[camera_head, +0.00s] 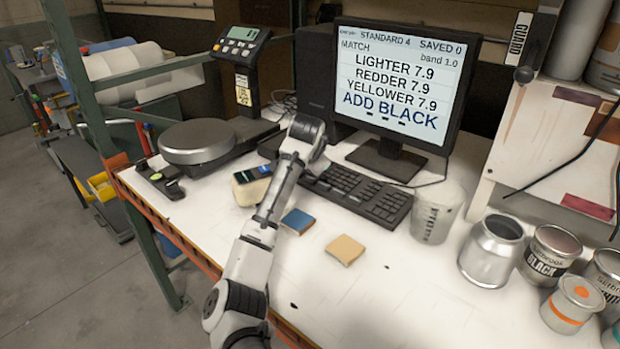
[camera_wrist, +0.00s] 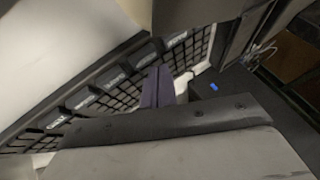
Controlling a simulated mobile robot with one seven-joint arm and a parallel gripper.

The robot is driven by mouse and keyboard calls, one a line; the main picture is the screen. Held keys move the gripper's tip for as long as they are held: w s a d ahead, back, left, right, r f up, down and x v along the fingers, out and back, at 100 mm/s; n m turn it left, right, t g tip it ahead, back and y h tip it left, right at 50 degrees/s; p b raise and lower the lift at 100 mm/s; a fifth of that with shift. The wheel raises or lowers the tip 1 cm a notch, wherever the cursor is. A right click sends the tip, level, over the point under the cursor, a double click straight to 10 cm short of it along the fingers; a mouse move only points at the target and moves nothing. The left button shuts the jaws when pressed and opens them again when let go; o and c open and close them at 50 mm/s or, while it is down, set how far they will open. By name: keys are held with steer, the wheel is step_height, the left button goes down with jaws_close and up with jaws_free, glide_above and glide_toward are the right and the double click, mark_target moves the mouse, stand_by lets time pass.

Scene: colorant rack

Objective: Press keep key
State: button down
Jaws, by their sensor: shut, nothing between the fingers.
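The black keyboard (camera_head: 357,194) lies on the white bench in front of the monitor (camera_head: 405,75). In the wrist view the keyboard (camera_wrist: 100,92) runs diagonally, with a row of larger labelled keys along one edge; the labels are too blurred to read, so I cannot tell which is the keep key. My gripper (camera_wrist: 157,86) is shut and empty, its dark purple fingers over or beside the keyboard. I cannot tell whether they touch a key. In the head view my arm hides the gripper near the keyboard's left end. The screen reads "STANDARD 4", "SAVED 0", "MATCH" and "ADD BLACK".
A scale (camera_head: 199,141) with a round pan stands left of my arm. A blue tile (camera_head: 298,221) and a tan tile (camera_head: 345,249) lie in front. A white cup (camera_head: 438,212) stands right of the keyboard. An open metal can (camera_head: 491,250) and several paint cans are at the right.

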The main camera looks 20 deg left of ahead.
mark_target(310, 179)
steer(key=shift+f, duration=0.2)
steer(key=shift+f, duration=0.25)
steer(key=shift+f, duration=0.3)
stand_by(0.9)
steer(key=shift+r, duration=0.1)
steer(key=shift+r+p, duration=0.6)
steer(key=shift+r, duration=0.05)
step_height(310, 179, up, 5)
steer(key=p, duration=0.4)
steer(key=shift+f, duration=0.1)
stand_by(0.8)
